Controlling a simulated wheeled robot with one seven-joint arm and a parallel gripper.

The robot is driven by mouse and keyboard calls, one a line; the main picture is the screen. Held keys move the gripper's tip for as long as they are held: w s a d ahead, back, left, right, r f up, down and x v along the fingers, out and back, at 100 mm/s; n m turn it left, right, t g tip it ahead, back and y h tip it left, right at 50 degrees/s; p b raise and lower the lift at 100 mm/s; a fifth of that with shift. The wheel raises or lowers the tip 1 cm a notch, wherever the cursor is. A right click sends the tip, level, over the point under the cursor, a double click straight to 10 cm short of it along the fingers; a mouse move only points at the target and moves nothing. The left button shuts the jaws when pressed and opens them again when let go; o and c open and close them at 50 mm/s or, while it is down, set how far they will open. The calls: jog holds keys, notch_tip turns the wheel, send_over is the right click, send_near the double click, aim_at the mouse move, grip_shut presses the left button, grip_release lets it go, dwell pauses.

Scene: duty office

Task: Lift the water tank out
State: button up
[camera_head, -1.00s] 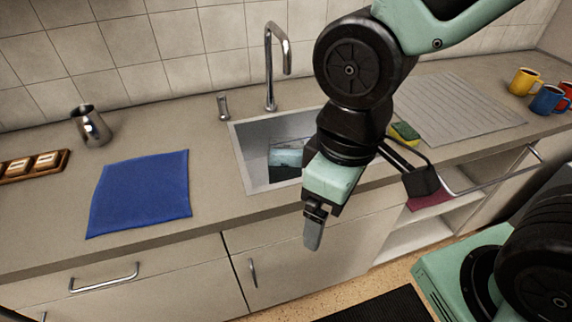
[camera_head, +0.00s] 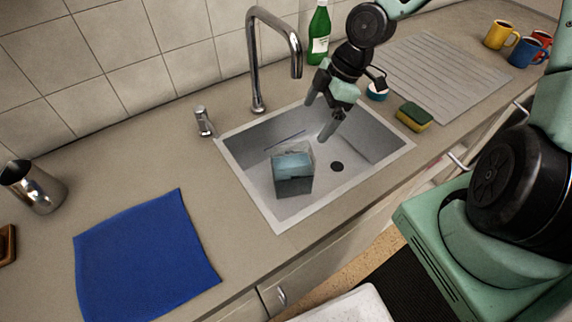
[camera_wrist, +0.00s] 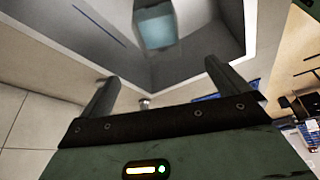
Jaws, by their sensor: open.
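The water tank (camera_head: 293,176) is a clear grey box with light blue water in it. It stands in the left part of the metal sink (camera_head: 262,199), left of the drain hole. My gripper (camera_head: 318,121) is open and empty, with its two fingers pointing down over the back right part of the sink. It is apart from the tank, to the right of and behind it in the head view. In the wrist view the tank (camera_wrist: 157,28) shows at the top, beyond the fingers of my gripper (camera_wrist: 165,85). The tank's underside is hidden.
The tap (camera_head: 257,65) arches over the sink's back edge. A green bottle (camera_head: 319,32), a sponge (camera_head: 413,117) and a ribbed drainboard (camera_head: 440,75) are to the right.

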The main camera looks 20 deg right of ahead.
jog(key=b, duration=0.2)
send_near(289, 162)
jog(key=s+a+r, duration=0.2)
jog(key=s+a, duration=0.1)
jog(key=s, duration=0.1)
jog(key=shift+w+x, duration=0.1)
jog(key=shift+x, duration=1.4)
jog(key=shift+w+x, duration=0.15)
jog(key=shift+x, duration=1.4)
jog(key=shift+f, duration=0.25)
jog(key=c, duration=2.1)
